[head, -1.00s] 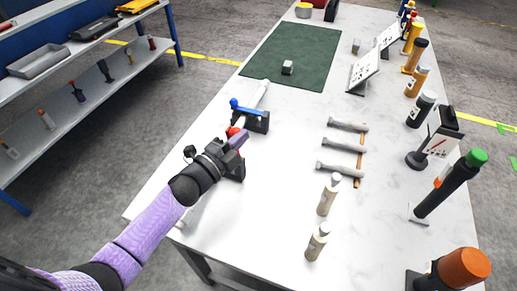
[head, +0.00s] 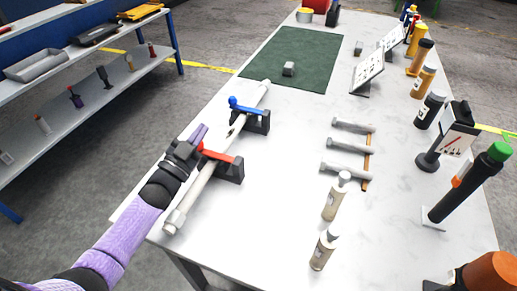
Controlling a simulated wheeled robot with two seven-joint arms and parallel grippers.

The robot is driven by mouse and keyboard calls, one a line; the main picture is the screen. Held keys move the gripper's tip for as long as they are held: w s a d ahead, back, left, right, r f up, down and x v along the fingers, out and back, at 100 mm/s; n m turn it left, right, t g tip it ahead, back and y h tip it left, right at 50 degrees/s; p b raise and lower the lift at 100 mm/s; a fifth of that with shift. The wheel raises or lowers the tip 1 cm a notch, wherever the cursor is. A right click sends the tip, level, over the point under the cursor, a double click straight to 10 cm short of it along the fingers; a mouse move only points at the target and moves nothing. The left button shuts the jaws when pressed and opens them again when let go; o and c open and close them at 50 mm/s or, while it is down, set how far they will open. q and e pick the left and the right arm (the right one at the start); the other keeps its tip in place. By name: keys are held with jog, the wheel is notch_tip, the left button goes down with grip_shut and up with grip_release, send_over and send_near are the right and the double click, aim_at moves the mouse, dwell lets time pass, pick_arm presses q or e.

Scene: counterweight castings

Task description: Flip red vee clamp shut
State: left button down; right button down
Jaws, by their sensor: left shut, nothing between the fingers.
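The red vee clamp (head: 221,156) has its red arm lying across the grey bar, above a black vee block (head: 231,171). A blue clamp (head: 246,109) lies across the same bar further back, on its own black block (head: 257,122). The long grey bar (head: 200,187) rests in both blocks and slants toward the near left. My left gripper (head: 199,134) has purple fingers, is shut and empty, and is just left of the red arm's end. Whether it touches the arm, I cannot tell. My right gripper is out of view.
Several grey-headed hammers (head: 350,148) lie right of the clamps. Two pale bottles (head: 322,250) stand near the front. Bottles and stands line the right edge.

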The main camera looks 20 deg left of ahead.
pick_arm(q)
jog(key=shift+a+f+n+b, duration=0.6)
jog(key=shift+a+f+b, duration=0.15)
jog(key=shift+f, duration=0.15)
notch_tip(320, 180, up, 5)
jog(key=p, duration=0.4)
jog(key=d+f+v, duration=0.1)
jog(key=v, duration=0.9)
jog(key=shift+d+f, duration=0.15)
jog(key=shift+f, duration=0.1)
